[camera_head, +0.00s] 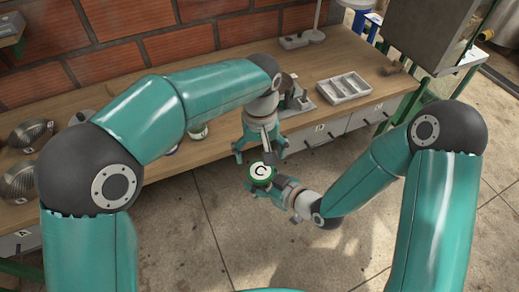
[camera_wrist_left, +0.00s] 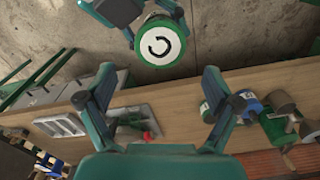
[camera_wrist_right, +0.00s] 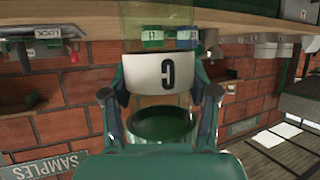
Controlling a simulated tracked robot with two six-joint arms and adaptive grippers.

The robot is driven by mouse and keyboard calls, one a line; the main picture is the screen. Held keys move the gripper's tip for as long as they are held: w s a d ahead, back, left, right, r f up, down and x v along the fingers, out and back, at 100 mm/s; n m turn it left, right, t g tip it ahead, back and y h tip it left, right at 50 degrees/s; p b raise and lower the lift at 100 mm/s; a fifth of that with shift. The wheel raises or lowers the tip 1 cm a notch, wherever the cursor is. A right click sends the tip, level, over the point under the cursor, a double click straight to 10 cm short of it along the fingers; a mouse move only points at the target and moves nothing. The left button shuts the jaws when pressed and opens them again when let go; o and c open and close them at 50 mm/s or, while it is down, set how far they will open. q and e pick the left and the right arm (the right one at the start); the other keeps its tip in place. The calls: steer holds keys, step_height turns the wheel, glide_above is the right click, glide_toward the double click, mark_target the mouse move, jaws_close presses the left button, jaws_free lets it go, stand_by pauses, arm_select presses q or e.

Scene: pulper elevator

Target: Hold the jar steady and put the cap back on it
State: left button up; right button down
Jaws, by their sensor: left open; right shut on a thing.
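My right gripper (camera_head: 262,186) is shut on the jar (camera_wrist_right: 165,75), a clear amber body with a white lettered label between the fingers in the right wrist view. The green-rimmed cap (camera_head: 261,172), white with a black circular arrow, shows at the jar's top end; in the left wrist view the cap (camera_wrist_left: 160,40) faces me. A dark green ring (camera_wrist_right: 163,124) shows beside the label. I cannot tell how firmly the cap sits. My left gripper (camera_head: 259,150) is open and empty, pointing down just behind the cap, its fingers (camera_wrist_left: 162,105) not touching it.
The wooden bench (camera_head: 325,62) runs along the brick wall behind my grippers. A grey divided tray (camera_head: 344,88) lies on it at the right, and a green-and-white jar (camera_head: 198,132) stands behind my left arm. Open concrete floor lies in front.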

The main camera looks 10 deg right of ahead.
mark_target(260, 171)
arm_select(q)
steer(key=r+n, duration=0.1)
steer(key=n, duration=0.2)
steer(key=shift+r, duration=0.35)
steer(key=shift+f, duration=0.1)
steer(key=shift+f, duration=3.9)
steer(key=c, duration=1.2)
steer(key=m, duration=0.4)
steer(key=shift+m, duration=0.4)
steer(key=o, duration=1.4)
steer(key=shift+c, duration=0.2)
